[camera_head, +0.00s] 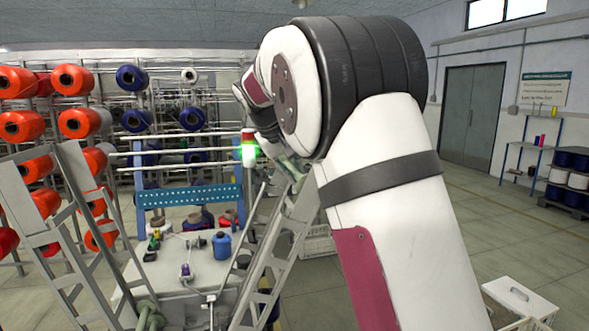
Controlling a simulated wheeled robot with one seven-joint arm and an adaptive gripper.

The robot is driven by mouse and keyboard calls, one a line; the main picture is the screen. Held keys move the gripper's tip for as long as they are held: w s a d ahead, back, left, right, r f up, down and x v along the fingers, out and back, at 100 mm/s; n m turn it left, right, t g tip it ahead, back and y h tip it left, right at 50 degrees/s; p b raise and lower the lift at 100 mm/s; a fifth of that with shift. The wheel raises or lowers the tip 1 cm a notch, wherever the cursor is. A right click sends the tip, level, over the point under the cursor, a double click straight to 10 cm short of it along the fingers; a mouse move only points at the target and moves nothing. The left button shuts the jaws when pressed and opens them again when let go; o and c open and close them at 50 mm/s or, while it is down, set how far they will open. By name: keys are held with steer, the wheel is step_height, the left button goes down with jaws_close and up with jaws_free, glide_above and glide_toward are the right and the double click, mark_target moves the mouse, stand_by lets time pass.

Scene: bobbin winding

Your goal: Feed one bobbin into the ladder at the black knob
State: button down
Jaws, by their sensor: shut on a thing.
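My arm crosses the middle of the view, and its far end (252,95) points away toward the racks. My gripper is hidden behind the arm, so its fingers and anything in them do not show. A slanted grey ladder-like frame (283,250) stands at the right side of the work table, partly behind my arm. Another grey slanted frame (78,215) stands at the left. A blue spool-like object (221,245) sits on the table. I cannot make out the black knob for certain.
The pale table (205,272) carries several small items below a blue perforated panel (190,196). A rack of orange spools (22,126) fills the left. A red, white and green lamp (249,149) stands near my arm.

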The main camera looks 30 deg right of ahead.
step_height(320, 180, down, 6)
steer(key=a, duration=0.2)
steer(key=shift+w+a+r, duration=0.25)
stand_by(0.7)
steer(key=shift+f, duration=0.1)
steer(key=f, duration=0.1)
steer(key=a+f, duration=0.1)
steer(key=f, duration=0.1)
steer(key=shift+w+a+f, duration=0.15)
steer(key=shift+a+f, duration=0.15)
stand_by(0.6)
steer(key=c, duration=1.4)
jaws_free()
steer(key=shift+c, duration=0.2)
steer(key=shift+o, duration=0.6)
